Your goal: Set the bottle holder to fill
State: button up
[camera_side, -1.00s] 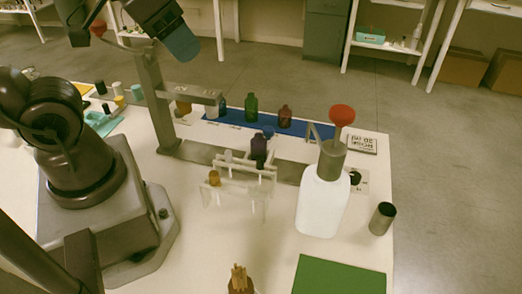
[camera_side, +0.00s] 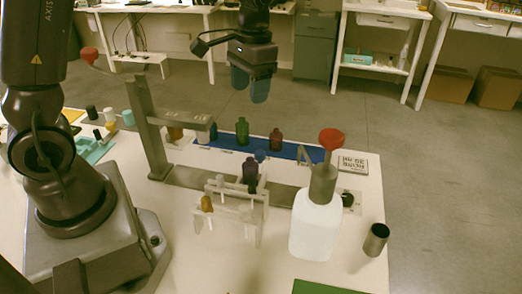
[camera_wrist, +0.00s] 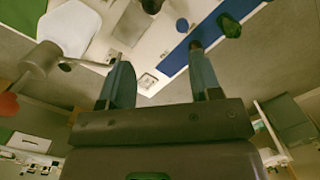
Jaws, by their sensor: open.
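A pale rack-like holder (camera_side: 253,226) stands on the table in the side view, with a dark purple bottle (camera_side: 250,172) and a small amber bottle (camera_side: 207,204) at it. Whether they sit in it or behind it is hard to tell. A grey metal frame (camera_side: 150,110) with a horizontal bar stands behind it. My gripper (camera_side: 250,92) is open and empty, high above the table's far side, with its two blue fingers hanging down. In the wrist view, my gripper (camera_wrist: 158,55) has its fingers apart with nothing between them.
Green (camera_side: 242,133) and brown (camera_side: 276,141) bottles stand on a blue strip (camera_side: 222,142). A metal cup (camera_side: 376,240) stands near the right edge, and a printed card (camera_side: 352,164) lies farther back.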

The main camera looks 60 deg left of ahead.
aim_at(260, 152)
jog(key=shift+w+a+f+m+g, duration=0.5)
jog(key=shift+w+a+f+g, duration=1.65)
jog(key=shift+w+f, duration=3.2)
jog(key=shift+t, duration=0.45)
jog(key=x, duration=1.2)
jog(key=shift+s+a+f, duration=0.25)
jog(key=shift+s+a, duration=0.05)
jog(key=shift+s, duration=0.05)
jog(key=shift+c, duration=0.2)
grip_shut()
jog(key=w+d, duration=0.8)
jog(key=shift+w+d, duration=0.1)
jog(key=shift+w, duration=0.05)
